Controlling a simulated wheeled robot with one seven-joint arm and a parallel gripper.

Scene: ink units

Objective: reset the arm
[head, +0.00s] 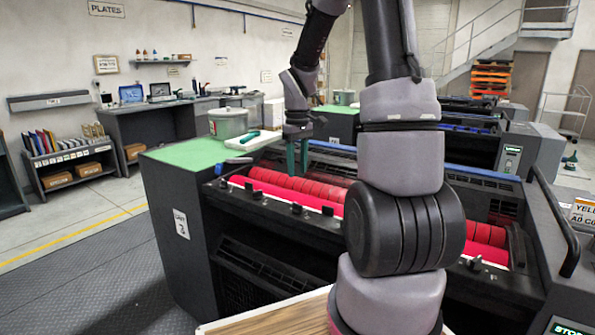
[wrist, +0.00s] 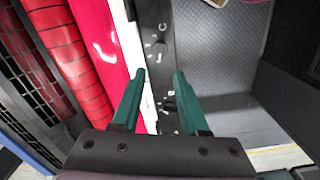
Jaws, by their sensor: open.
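My gripper (head: 297,160) hangs from my raised arm above the near ink unit, with its green fingers pointing down. In the wrist view my gripper (wrist: 159,85) has its two green fingers apart with nothing between them. Below it in that view are the red rollers (wrist: 68,60) and the dark edge rail with small keys (wrist: 155,40). In the head view my arm hides part of the ink unit (head: 262,255) and its red rollers (head: 300,183).
A green-topped cabinet (head: 178,157) at the unit's left end bears a grey-green tub (head: 228,124) and a white tray (head: 254,140) with a green-handled tool. A wooden surface (head: 275,318) lies at the front. More ink units (head: 470,150) stand behind. Open floor (head: 95,275) lies at left.

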